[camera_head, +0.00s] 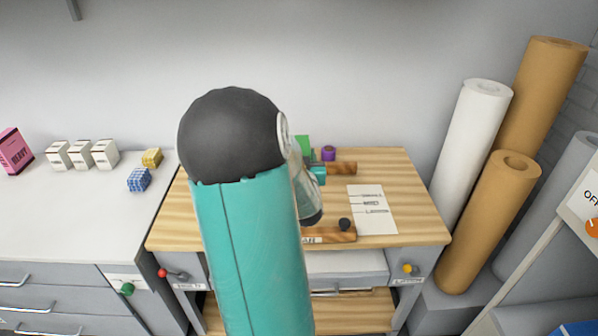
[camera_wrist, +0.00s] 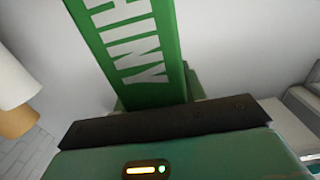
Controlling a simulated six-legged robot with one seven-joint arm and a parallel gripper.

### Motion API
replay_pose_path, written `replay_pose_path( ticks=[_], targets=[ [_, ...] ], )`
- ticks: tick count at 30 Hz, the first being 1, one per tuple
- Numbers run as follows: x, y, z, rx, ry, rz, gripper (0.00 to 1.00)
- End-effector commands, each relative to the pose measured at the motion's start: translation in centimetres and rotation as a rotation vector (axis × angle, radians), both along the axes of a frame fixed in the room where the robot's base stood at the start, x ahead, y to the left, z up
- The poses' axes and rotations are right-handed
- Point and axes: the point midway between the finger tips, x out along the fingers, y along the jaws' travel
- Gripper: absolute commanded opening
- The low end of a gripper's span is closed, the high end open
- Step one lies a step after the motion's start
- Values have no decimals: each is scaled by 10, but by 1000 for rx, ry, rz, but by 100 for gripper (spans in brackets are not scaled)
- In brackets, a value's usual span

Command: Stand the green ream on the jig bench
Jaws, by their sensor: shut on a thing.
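The green ream (camera_wrist: 128,45) fills the upper middle of the wrist view, with large white letters ending in "HINY". In the head view only a small green patch of it (camera_head: 303,145) shows past my arm. My gripper (camera_head: 318,174) is shut on the ream, over the back part of the jig bench (camera_head: 405,180). The bench has a striped wooden top. My arm hides the left middle of the bench and most of the ream. I cannot tell whether the ream touches the bench top.
A white counter (camera_head: 75,215) with several small boxes stands left. Tall rolls (camera_head: 475,140) stand right.

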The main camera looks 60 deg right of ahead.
Motion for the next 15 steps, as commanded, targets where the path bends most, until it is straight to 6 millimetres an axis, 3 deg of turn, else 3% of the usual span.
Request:
replay_pose_path(
  ticks=[9,15],
  targets=[
    [20,-30,-39,-2,1,1,0],
    [28,-40,-52,-4,-1,0,0]
  ],
)
